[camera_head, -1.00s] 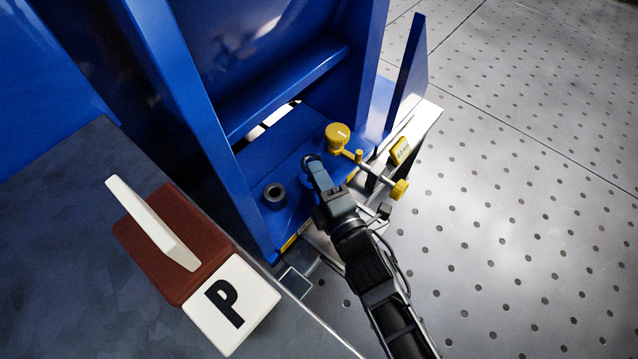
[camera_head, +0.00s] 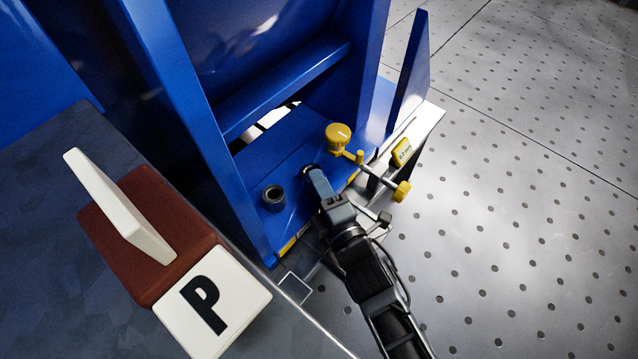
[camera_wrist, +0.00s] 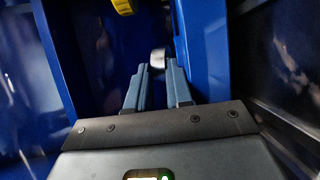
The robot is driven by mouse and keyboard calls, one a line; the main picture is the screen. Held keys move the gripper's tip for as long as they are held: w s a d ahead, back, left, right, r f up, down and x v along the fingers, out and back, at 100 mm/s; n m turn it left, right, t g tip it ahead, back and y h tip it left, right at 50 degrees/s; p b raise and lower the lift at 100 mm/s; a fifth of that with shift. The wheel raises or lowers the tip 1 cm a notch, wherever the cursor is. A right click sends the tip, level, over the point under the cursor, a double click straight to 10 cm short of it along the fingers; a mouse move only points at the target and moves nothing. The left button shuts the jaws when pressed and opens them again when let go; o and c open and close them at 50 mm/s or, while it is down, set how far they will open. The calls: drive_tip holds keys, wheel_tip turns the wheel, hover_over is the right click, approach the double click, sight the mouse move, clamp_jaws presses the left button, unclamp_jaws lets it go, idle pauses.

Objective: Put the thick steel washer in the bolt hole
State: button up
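My gripper (camera_head: 312,170) is low over the blue base plate (camera_head: 290,150), between the blue side walls. In the wrist view its two fingers (camera_wrist: 158,68) are a small gap apart, with a pale round metal piece between the tips, which looks like the steel washer (camera_wrist: 158,57). In the head view only a small dark round end of it shows at the fingertips. A short dark hollow cylinder (camera_head: 273,198) stands on the plate to the left of my gripper. I cannot make out the bolt hole clearly; my gripper may hide it.
A tall blue wall (camera_head: 195,110) rises on the left. A red-brown and white block marked P (camera_head: 212,305) sits at the lower left. The perforated floor (camera_head: 540,200) is open at right.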

drive_tip(key=shift+o, duration=1.6)
drive_tip(key=shift+f, duration=0.1)
drive_tip(key=shift+r+p, duration=0.25)
drive_tip(key=shift+p, duration=0.1)
drive_tip(key=p+v, duration=0.1)
drive_tip(key=v, duration=0.3)
drive_tip(key=p+v, duration=0.1)
drive_tip(key=v, duration=0.3)
drive_tip(key=r+p+v, duration=0.1)
drive_tip(key=v, duration=0.3)
